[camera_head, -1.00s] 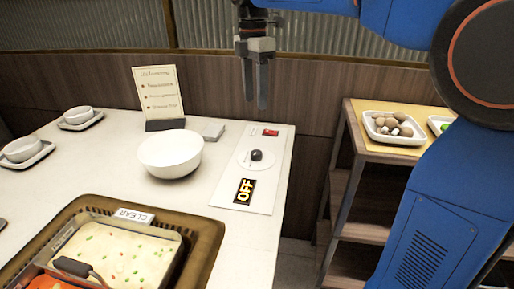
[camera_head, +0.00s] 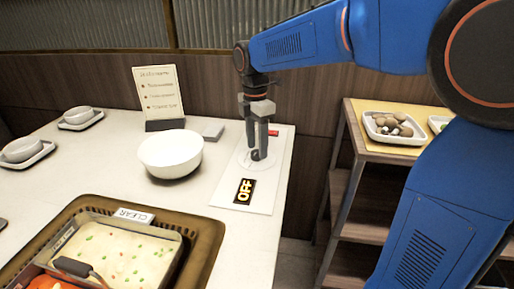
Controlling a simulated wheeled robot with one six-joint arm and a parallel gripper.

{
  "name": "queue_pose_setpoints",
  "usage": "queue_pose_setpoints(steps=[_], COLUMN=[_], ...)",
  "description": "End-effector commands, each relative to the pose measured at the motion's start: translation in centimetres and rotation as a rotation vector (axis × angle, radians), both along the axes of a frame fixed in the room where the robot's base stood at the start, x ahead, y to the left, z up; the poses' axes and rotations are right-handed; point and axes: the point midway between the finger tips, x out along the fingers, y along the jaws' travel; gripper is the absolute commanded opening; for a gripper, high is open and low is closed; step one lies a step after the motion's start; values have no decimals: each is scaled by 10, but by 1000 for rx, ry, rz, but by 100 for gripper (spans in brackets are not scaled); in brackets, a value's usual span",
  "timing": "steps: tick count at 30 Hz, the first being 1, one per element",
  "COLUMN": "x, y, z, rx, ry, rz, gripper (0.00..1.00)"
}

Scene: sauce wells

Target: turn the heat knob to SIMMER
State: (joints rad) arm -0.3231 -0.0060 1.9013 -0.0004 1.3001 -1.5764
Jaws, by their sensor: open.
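The heat knob (camera_head: 255,155) is a small black knob on a white round dial (camera_head: 243,160), set in a pale control panel (camera_head: 261,205) at the table's right edge. A red switch (camera_head: 273,133) sits on the panel behind the fingers, partly hidden.
A white bowl (camera_head: 170,155) stands left of the panel. A menu card (camera_head: 158,93) and a small grey block (camera_head: 213,132) are behind it. A hot pot (camera_head: 75,215) with a CLEAR label (camera_head: 133,215) is at front left. A shelf (camera_head: 365,160) with a mushroom plate (camera_head: 394,140) stands right, beyond a gap.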

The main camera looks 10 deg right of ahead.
Motion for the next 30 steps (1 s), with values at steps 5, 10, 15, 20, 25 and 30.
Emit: queue_pose_setpoints(steps=[5,10,15,20,25,30], x=[-1,-1,-1,-1,-1,-1], y=[0,0,0,0,0,0], z=[-12,-14,-14,-14,-14,-14], rx=[0,0,0,0,0,0], ry=[0,0,0,0,-1,-1], rz=[0,0,0,0,-4,-35], gripper=[48,48,43,6,6,6])
